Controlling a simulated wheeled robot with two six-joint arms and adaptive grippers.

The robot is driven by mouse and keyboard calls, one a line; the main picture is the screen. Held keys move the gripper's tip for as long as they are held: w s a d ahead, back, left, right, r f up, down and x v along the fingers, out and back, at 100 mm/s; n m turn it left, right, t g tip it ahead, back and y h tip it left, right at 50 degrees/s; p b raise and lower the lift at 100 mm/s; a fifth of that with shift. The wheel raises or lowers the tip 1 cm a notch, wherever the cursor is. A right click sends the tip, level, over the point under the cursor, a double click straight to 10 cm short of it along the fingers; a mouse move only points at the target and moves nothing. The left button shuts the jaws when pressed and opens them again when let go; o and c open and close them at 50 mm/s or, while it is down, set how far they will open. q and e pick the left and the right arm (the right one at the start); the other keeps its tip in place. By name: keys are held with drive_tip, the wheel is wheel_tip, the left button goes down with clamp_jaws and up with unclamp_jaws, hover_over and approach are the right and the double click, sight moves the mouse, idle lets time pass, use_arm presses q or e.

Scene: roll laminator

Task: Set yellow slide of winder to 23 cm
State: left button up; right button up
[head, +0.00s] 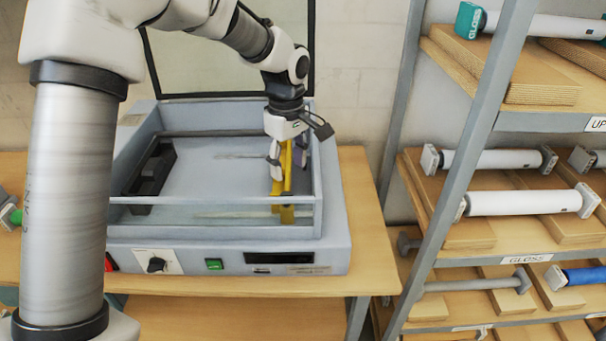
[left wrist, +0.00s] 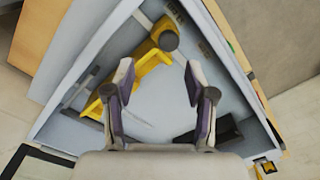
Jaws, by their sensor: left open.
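The yellow slide (head: 287,188) stands inside the right part of the grey laminator box (head: 332,215), running front to back. In the left wrist view the slide (left wrist: 153,62) shows as a yellow bar with a dark round end, partly hidden by one finger. My left gripper (head: 286,165) is open, pointing down into the box at the slide, with a finger to either side of it in the head view. In the left wrist view the gripper (left wrist: 159,78) has the slide mostly toward its left finger. I cannot tell whether they touch. My right gripper is not in view.
A black holder (head: 150,172) sits in the left of the box. The front panel has a dark knob (head: 156,265), a green switch (head: 214,265) and a dark display (head: 279,258). A shelf rack (head: 470,150) with rolls stands on the right. The raised lid frame is behind.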

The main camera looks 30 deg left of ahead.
sight(287, 194)
use_arm(q)
drive_tip(key=f, duration=0.1)
drive_tip(key=s+f+p, duration=0.1)
drive_tip(key=s+f, duration=0.1)
drive_tip(key=f, duration=0.1)
drive_tip(key=shift+s+d+p, duration=0.1)
drive_tip(key=shift+s+p, duration=0.15)
drive_tip(key=shift+p, duration=0.1)
drive_tip(key=f, duration=0.1)
drive_tip(key=w+f, duration=0.1)
drive_tip(key=f, duration=0.1)
drive_tip(key=shift+w+f, duration=0.1)
drive_tip(key=shift+w, duration=0.25)
drive_tip(key=shift+s+r, duration=0.2)
drive_tip(key=shift+s, duration=0.15)
drive_tip(key=c, duration=0.5)
drive_tip(key=shift+s, duration=0.15)
clamp_jaws()
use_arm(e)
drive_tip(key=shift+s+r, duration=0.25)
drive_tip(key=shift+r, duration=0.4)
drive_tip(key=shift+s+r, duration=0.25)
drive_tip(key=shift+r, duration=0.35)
